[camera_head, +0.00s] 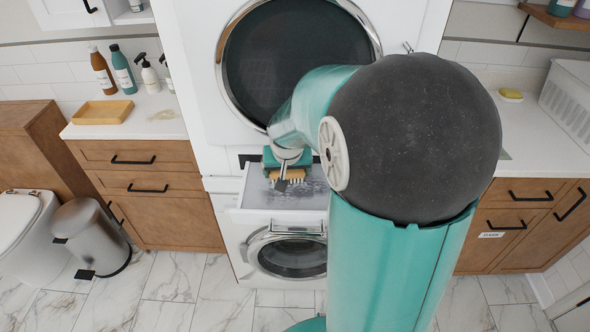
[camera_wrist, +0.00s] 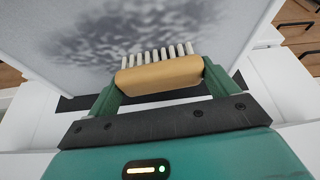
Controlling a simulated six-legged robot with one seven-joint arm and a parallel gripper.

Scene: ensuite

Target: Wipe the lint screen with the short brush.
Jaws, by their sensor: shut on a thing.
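My gripper (camera_wrist: 160,88) is shut on the short brush (camera_wrist: 158,75), which has a tan wooden body and a row of pale bristles. In the head view the brush (camera_head: 294,173) is over the pulled-out lint screen (camera_head: 312,189), between the dryer and the washer. In the wrist view the lint screen (camera_wrist: 215,30) is a pale grey panel with a dark, patchy smudge of lint (camera_wrist: 135,30) across its middle. The bristles point towards the screen near the lower edge of the smudge. I cannot tell whether they touch it.
The dryer (camera_head: 295,60) stands above the washer (camera_head: 292,255). The left counter holds several bottles (camera_head: 103,70) and a yellow tray (camera_head: 102,112). A metal bin (camera_head: 92,237) stands beside the toilet (camera_head: 20,225). A yellow sponge (camera_head: 510,94) lies on the right counter.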

